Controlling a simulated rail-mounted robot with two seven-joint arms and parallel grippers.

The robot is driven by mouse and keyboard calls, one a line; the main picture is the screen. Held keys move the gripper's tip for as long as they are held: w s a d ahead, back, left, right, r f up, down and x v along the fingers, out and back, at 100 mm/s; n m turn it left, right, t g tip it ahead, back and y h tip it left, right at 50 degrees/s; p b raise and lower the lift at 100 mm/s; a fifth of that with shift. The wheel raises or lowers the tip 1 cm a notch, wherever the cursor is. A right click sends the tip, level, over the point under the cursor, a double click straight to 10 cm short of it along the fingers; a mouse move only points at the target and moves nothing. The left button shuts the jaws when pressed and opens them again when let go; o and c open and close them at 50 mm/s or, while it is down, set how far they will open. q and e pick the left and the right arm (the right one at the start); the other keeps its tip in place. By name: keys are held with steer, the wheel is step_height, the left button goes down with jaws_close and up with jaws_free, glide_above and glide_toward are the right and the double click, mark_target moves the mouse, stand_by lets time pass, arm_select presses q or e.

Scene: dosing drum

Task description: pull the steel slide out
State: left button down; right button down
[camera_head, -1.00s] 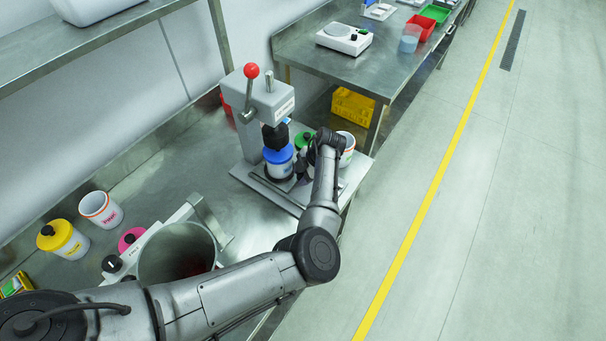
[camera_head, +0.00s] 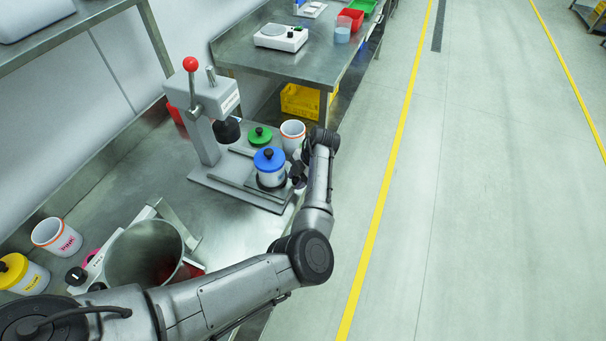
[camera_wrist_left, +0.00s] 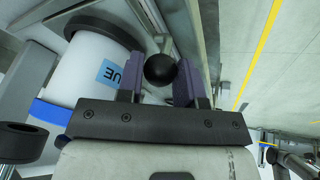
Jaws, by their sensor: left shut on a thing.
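The steel slide (camera_head: 283,194) lies on the base of the grey lever press (camera_head: 204,100), and a white canister with a blue lid (camera_head: 269,159) stands upright on it. The canister is in front of the black press head (camera_head: 227,130), clear of it. My left gripper (camera_head: 300,173) is at the front end of the slide, beside the canister. In the left wrist view its fingers (camera_wrist_left: 160,76) are shut on a round black knob (camera_wrist_left: 160,69), and the canister (camera_wrist_left: 92,68) is close on the left. The knob's join to the slide is hidden. My right gripper is not in view.
A green-lidded container (camera_head: 260,137) and a white cup with an orange rim (camera_head: 292,134) stand behind the canister. A large steel pot (camera_head: 146,255) is at the near left, by my left arm. A yellow crate (camera_head: 303,102) is under the far table.

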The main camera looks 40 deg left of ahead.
arm_select(q)
steer(key=shift+w+d, duration=0.1)
steer(key=shift+d, duration=0.2)
steer(key=c, duration=1.1)
jaws_free()
steer(key=shift+w+d, duration=0.1)
steer(key=shift+d, duration=0.1)
steer(key=shift+a, duration=0.1)
steer(key=shift+w+r, duration=0.15)
steer(key=shift+r, duration=0.3)
steer(key=v, duration=1.2)
steer(key=shift+w+d+r+p, duration=0.1)
steer(key=shift+d+r+p, duration=0.15)
steer(key=shift+r+p, duration=0.1)
